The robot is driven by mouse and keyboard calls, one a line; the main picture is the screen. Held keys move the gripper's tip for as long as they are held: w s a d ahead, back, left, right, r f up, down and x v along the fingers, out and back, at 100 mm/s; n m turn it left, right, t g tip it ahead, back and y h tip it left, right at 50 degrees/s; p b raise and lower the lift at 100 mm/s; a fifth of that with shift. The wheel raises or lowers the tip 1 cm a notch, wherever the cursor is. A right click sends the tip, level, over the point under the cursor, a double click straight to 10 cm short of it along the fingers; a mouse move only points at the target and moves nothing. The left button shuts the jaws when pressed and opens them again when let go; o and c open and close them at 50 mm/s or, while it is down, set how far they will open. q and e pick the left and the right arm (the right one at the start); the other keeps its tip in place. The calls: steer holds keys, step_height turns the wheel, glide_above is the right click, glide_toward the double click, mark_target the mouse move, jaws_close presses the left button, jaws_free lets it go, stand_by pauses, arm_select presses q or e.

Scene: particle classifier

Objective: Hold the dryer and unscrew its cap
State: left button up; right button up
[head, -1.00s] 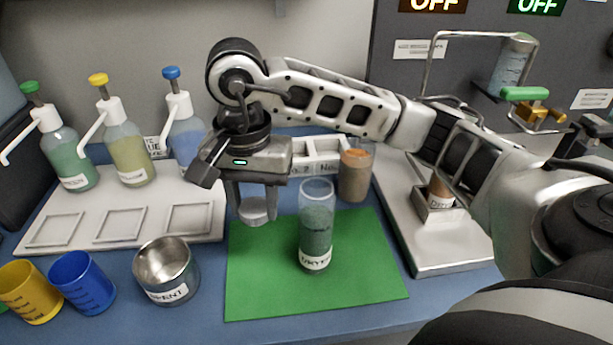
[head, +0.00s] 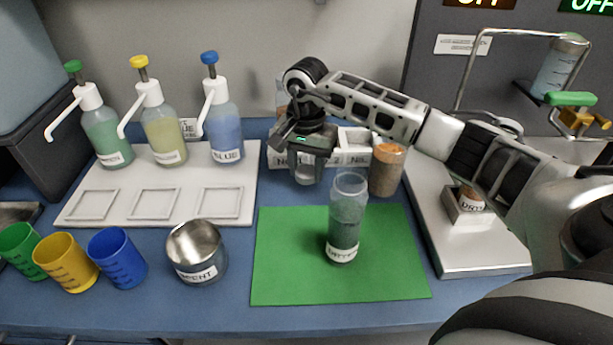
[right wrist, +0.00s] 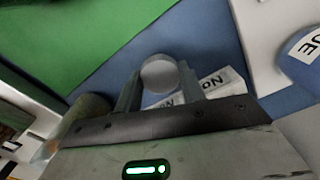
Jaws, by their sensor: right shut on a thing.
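The dryer (head: 345,222), a clear jar with a white label and grey-green contents, stands upright on the green mat (head: 285,280). Its top is open, with no cap on it. My right gripper (head: 306,172) is shut on the grey round cap (right wrist: 160,73). It holds the cap up behind and left of the dryer, in front of the labelled rack. In the right wrist view the cap sits between the two fingers. My left gripper is not in view.
The white labelled rack (head: 350,157) and a jar of brown grains (head: 386,172) stand behind the mat. Pump bottles stand at the back left. A metal cup (head: 196,250) and coloured cups are left of the mat. A metal stand (head: 485,245) is at right.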

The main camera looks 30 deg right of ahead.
mark_target(307, 171)
steer(key=shift+w+d+f, duration=0.1)
steer(key=shift+d+f, duration=0.05)
steer(key=shift+f, duration=0.3)
step_height(307, 171, down, 2)
steer(key=shift+f+p, duration=0.15)
steer(key=shift+p, duration=0.25)
steer(key=shift+f, duration=0.3)
steer(key=o, duration=1.1)
steer(key=shift+r, duration=0.3)
steer(key=shift+w+r, duration=0.1)
steer(key=shift+r, duration=0.2)
arm_select(q)
steer(key=shift+b, duration=0.6)
arm_select(e)
step_height(307, 171, up, 11)
steer(key=shift+r, duration=0.1)
